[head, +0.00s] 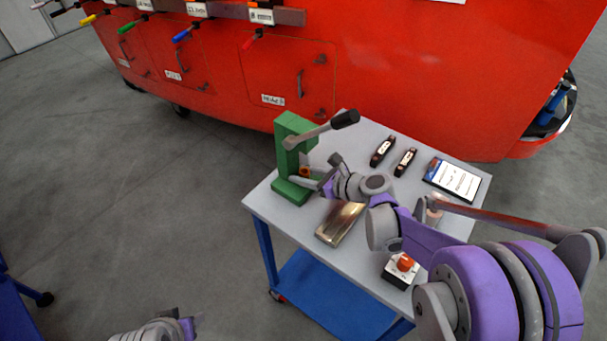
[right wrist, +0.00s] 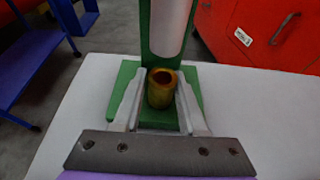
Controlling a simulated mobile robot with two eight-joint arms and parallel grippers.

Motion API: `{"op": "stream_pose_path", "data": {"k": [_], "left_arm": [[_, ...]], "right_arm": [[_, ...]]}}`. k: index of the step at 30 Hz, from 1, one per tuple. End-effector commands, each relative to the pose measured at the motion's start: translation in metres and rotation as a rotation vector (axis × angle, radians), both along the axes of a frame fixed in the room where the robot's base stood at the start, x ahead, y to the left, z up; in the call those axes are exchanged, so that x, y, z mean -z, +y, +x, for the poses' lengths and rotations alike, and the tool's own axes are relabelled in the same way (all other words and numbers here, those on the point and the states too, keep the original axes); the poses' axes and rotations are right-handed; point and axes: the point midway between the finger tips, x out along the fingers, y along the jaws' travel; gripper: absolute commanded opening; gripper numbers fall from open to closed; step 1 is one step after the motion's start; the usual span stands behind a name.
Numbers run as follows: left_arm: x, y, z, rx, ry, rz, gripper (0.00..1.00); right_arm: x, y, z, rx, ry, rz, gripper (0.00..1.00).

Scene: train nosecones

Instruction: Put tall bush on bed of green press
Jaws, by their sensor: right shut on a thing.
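The green press (head: 292,135) stands at the far left corner of the table, its lever pointing right. My right gripper (head: 305,179) reaches in over the press bed. The tall bush (right wrist: 161,88), a brass-coloured hollow cylinder, is upright between its two fingers in the right wrist view, and the gripper is shut on it. The bush also shows as a small orange-brown patch (head: 304,170) in the head view. Green bed surface (right wrist: 125,77) shows around the bush; whether its bottom touches the bed is hidden. My left gripper (head: 190,325) is low at the bottom left, fingers unclear.
On the grey table (head: 262,201) are a metallic block (head: 340,224), two dark labelled items (head: 383,151) (head: 405,162), a tablet (head: 452,180) and a box with a red knob (head: 403,265). The red train nose (head: 400,70) stands close behind. Open floor lies left.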

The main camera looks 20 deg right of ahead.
Motion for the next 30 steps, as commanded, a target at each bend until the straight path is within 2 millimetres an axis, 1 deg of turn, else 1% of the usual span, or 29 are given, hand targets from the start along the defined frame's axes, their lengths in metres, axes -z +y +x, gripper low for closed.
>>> {"op": "stream_pose_path", "data": {"k": [6, 7, 9, 12, 20, 23, 26, 30], "left_arm": [[0.003, 0.000, -0.001, 0.000, 0.001, 0.000, 0.50], [0.004, 0.000, -0.001, 0.000, 0.001, 0.000, 0.50], [0.003, 0.000, 0.000, 0.000, 0.001, 0.000, 0.50], [0.003, 0.000, 0.000, 0.000, 0.001, 0.000, 0.50], [0.002, 0.000, 0.000, 0.000, 0.001, 0.000, 0.50], [-0.002, 0.000, 0.000, 0.000, -0.001, 0.000, 0.50], [0.000, 0.000, 0.000, 0.000, 0.000, 0.000, 0.50], [0.000, 0.000, 0.000, 0.000, 0.000, 0.000, 0.50]], "right_arm": [[0.003, 0.000, 0.000, 0.000, 0.000, 0.000, 0.00], [0.004, 0.000, 0.000, 0.000, 0.000, 0.000, 0.43], [0.003, 0.000, 0.000, 0.000, 0.000, 0.000, 0.56], [0.002, 0.000, 0.000, 0.000, 0.000, 0.000, 0.71], [0.002, 0.000, 0.000, 0.000, 0.000, 0.000, 0.71], [-0.003, 0.000, 0.000, 0.000, -0.001, -0.001, 0.71], [-0.006, -0.010, -0.010, 0.004, 0.000, -0.002, 0.71], [-0.017, -0.026, -0.032, 0.005, 0.001, -0.001, 0.71]]}}
